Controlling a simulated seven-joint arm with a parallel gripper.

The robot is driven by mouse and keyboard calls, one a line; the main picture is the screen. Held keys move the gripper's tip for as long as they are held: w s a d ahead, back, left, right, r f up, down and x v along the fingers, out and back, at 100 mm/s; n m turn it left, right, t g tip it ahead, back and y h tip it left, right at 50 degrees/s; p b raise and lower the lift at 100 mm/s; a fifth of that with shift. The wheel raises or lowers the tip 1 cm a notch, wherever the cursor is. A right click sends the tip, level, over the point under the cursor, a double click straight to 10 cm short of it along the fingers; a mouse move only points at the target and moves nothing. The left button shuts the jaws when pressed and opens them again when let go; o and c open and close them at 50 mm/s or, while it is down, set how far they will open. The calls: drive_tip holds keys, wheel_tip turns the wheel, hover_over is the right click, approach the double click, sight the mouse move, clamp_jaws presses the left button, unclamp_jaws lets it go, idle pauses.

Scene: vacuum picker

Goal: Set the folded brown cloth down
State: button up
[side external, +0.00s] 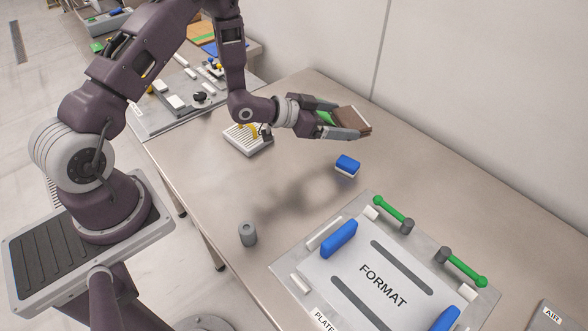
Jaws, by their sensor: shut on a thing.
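The folded brown cloth (354,121) is between the fingers of my gripper (342,118), in the upper middle of the side external view. My gripper is shut on it and holds it up in the air above the metal table (215,190). The cloth looks like a small layered block with a paler edge. Part of it is hidden by the near finger. A green patch shows between the fingers, behind the cloth.
A blue and white block (347,166) lies on the table below the cloth. A ribbed white tray (248,140) stands left of it, and a grey cylinder (248,234) nearer the front. A FORMAT plate (340,262) with green-handled levers fills the lower right.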

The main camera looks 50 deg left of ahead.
sight(273, 172)
drive_tip(key=s+a+r+m+g+h, duration=0.1)
drive_tip(key=s+a+m+h, duration=0.15)
drive_tip(key=s, duration=0.55)
drive_tip(key=s+a+m+g+h, duration=0.2)
drive_tip(key=s+a, duration=0.1)
drive_tip(key=s, duration=0.5)
drive_tip(key=shift+m, duration=0.25)
wheel_tip(273, 172, down, 10)
drive_tip(key=shift+r, duration=0.25)
drive_tip(key=shift+f, duration=0.1)
drive_tip(key=o, duration=1.1)
